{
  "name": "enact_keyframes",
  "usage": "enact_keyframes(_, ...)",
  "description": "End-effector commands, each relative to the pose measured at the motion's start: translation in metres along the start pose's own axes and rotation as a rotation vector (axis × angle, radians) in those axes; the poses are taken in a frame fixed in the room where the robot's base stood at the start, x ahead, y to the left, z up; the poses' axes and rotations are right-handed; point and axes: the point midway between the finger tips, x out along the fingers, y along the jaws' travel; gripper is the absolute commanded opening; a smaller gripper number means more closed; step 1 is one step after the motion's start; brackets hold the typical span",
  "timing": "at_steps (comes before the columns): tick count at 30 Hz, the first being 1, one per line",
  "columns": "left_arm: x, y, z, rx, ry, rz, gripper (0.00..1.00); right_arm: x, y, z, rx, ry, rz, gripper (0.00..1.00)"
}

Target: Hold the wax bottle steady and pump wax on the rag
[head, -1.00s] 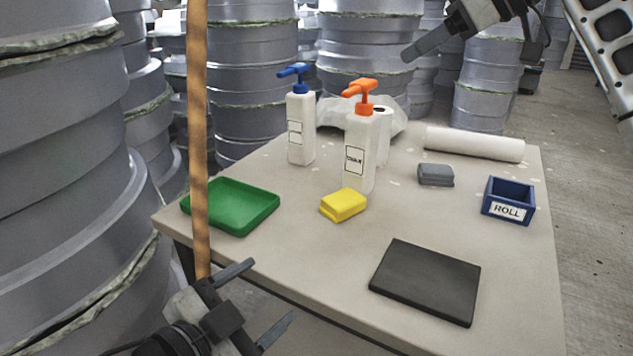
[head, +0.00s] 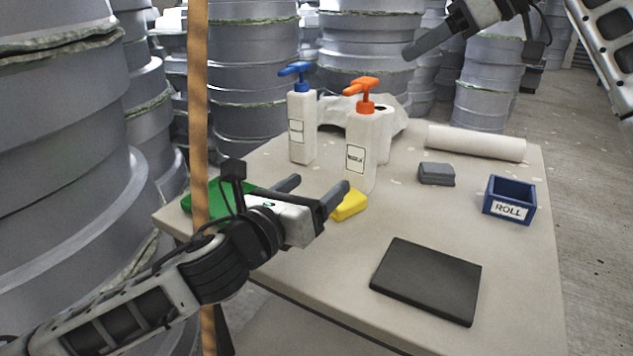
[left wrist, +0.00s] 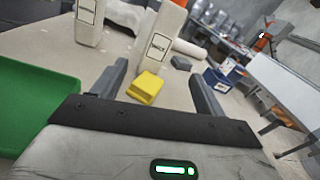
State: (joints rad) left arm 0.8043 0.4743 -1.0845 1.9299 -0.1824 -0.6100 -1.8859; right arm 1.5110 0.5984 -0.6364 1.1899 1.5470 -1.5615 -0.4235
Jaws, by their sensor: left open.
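A white bottle with an orange pump head (head: 361,140) stands upright on the table; its dark-framed label is too small to read surely. A similar bottle with a blue pump head (head: 302,128) stands to its left. I cannot tell which one holds wax. A yellow folded pad (head: 350,205), possibly the rag, lies in front of the orange-pump bottle. My left gripper (head: 318,184) is open and empty, in front of the bottles and pointing towards them. In the left wrist view the orange-pump bottle (left wrist: 160,40) and yellow pad (left wrist: 146,87) show beyond its fingers. My right gripper (head: 430,40) is high at upper right, partly cut off.
A green tray (head: 190,204) sits at the table's left, partly behind my left arm. A dark flat slab (head: 426,281), grey block (head: 437,174), blue ROLL box (head: 509,211) and white roll (head: 475,143) lie to the right. A wooden post (head: 199,90) rises at the left.

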Motion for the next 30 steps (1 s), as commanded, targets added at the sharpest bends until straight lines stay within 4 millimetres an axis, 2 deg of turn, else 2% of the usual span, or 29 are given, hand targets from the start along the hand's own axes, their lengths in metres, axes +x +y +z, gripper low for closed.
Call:
enact_keyframes(4, 0.011, -0.002, 0.004, 0.157, -0.01, 0.0, 0.73, 0.0, 0.0, 0.0, 0.0, 0.0, 0.0, 0.36)
enact_keyframes(11, 0.032, -0.003, 0.006, 0.198, -0.014, 0.0, 0.73, 0.0, 0.0, 0.0, 0.0, 0.0, 0.0, 0.36)
enact_keyframes(24, 0.116, -0.004, 0.006, 0.194, -0.012, 0.001, 0.73, 0.0, 0.0, 0.0, 0.0, 0.0, 0.0, 0.36)
enact_keyframes(30, 0.147, -0.004, 0.007, 0.193, -0.011, 0.001, 0.73, 0.0, 0.0, 0.0, 0.0, 0.0, 0.0, 0.36)
